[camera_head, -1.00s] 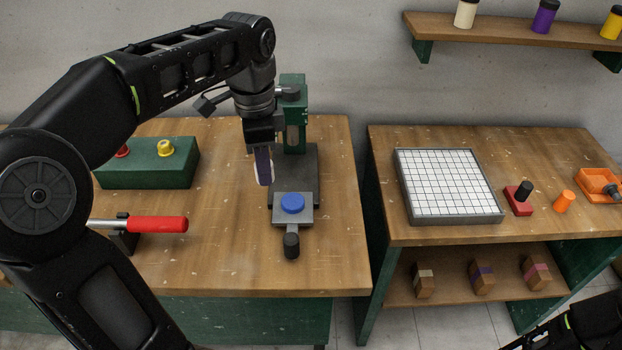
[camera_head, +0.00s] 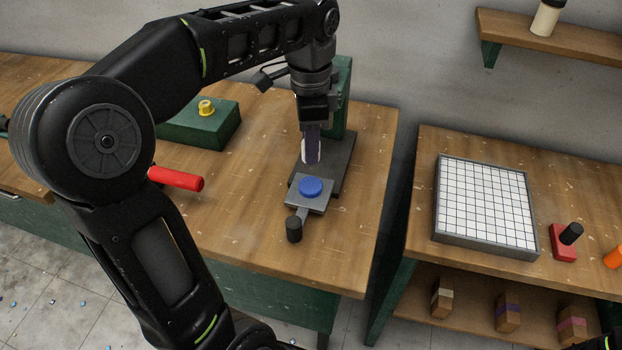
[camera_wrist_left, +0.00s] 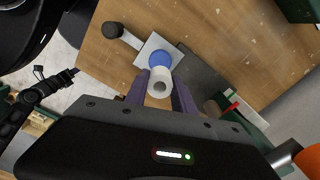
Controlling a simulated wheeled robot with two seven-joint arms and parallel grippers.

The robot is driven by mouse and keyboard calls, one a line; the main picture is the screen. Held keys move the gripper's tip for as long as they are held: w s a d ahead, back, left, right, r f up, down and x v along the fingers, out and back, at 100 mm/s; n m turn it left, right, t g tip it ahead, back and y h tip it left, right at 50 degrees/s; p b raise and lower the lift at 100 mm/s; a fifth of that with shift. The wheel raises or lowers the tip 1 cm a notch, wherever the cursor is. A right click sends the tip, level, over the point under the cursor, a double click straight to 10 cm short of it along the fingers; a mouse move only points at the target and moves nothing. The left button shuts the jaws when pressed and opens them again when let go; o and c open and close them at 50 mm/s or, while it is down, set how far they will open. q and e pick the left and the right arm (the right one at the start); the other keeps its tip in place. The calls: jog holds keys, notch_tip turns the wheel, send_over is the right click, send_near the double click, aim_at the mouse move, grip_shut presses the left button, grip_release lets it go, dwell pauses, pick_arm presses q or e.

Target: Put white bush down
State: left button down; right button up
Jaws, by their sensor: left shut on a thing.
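The white bush (camera_wrist_left: 161,84) is a short hollow cylinder, seen in the left wrist view between the two fingers of my left gripper (camera_wrist_left: 160,97). In the head view my left gripper (camera_head: 311,146) points down over the dark base of the green press, just behind a grey plate (camera_head: 320,203) with a round blue piece (camera_head: 311,186) on it. The bush is mostly hidden by the fingers there. The gripper is shut on it and holds it above the base. The blue piece also shows just beyond the bush in the wrist view (camera_wrist_left: 160,60).
The green press column (camera_head: 343,85) stands close behind the gripper. A black knob (camera_head: 294,229) sticks out in front of the plate. A red handle (camera_head: 176,179) and a green box with a yellow button (camera_head: 206,107) are left. A white grid tray (camera_head: 486,205) lies on the right table.

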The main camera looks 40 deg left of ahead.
aim_at(310, 185)
pick_arm(q)
notch_tip(310, 185, down, 3)
jog(key=shift+f+p, duration=0.1)
jog(key=shift+p, duration=0.5)
jog(key=shift+f, duration=0.4)
notch_tip(310, 185, down, 3)
jog(key=shift+f, duration=0.35)
pick_arm(e)
jog(key=shift+r, duration=0.2)
pick_arm(q)
jog(key=shift+f, duration=0.2)
jog(key=c, duration=1.1)
grip_release()
jog(key=shift+o, duration=0.2)
pick_arm(e)
jog(key=shift+f, duration=0.1)
